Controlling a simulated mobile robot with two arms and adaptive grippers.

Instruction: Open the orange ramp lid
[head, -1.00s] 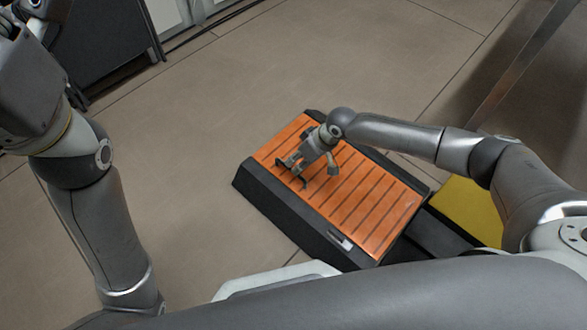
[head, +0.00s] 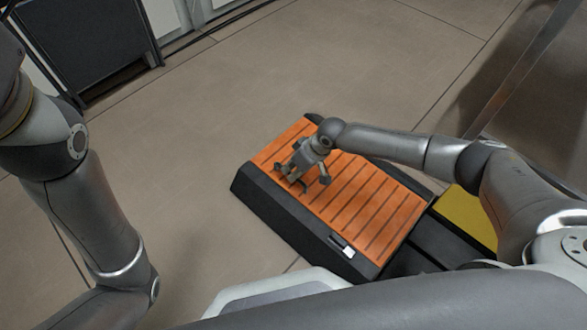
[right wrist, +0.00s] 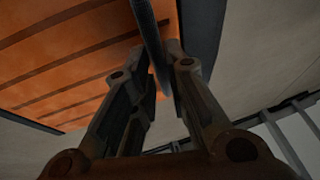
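The orange slatted ramp lid (head: 372,207) lies flat in its black ramp frame (head: 290,222) on the floor and looks closed. My right gripper (head: 289,180) points down at the lid's far left part. In the right wrist view its two fingers (right wrist: 162,72) straddle a dark narrow bar (right wrist: 148,28), with the orange slats (right wrist: 70,60) to the left. I cannot tell whether the fingers press on the bar. My left arm (head: 85,215) hangs at the left, and its gripper is not seen.
A yellow panel (head: 466,214) lies right of the ramp. A small white label (head: 347,252) is on the ramp's near edge. A dark cabinet (head: 95,40) stands at the upper left. The tiled floor (head: 215,120) between is clear.

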